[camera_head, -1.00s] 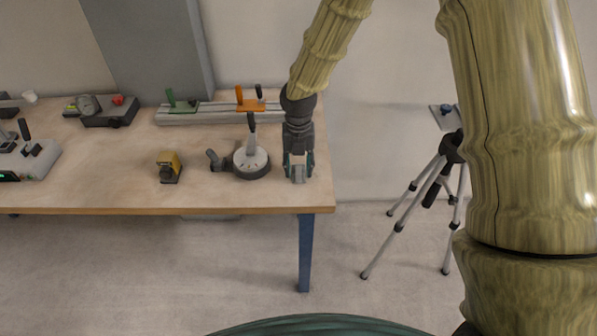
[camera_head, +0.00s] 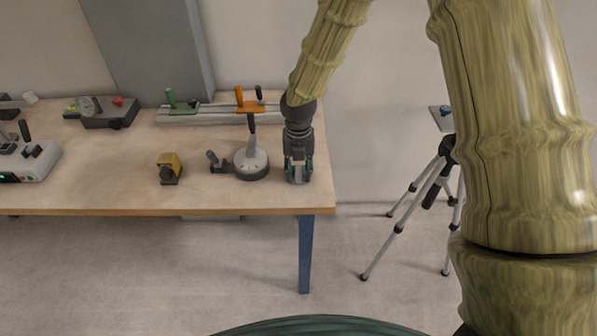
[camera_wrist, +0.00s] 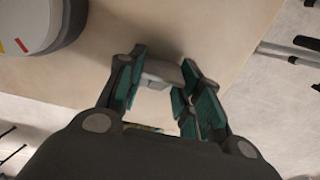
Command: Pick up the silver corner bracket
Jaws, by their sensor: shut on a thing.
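The silver corner bracket (camera_wrist: 162,72) is a small light-grey piece between the two green-lined fingers of my gripper (camera_wrist: 160,95) in the wrist view. My gripper is shut on it. In the head view my gripper (camera_head: 298,172) points down at the right end of the workbench, and the bracket (camera_head: 298,177) shows small and grey between the fingertips. I cannot tell whether the bracket still touches the bench top. Part of the bracket is hidden by the fingers.
A round grey device with an upright black handle (camera_head: 251,163) stands close left of my gripper. A yellow and black block (camera_head: 169,168) stands farther left. A rail with green and orange carriages (camera_head: 215,113) lies behind. The bench's right edge (camera_head: 331,190) is near; a tripod (camera_head: 430,185) stands beyond it.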

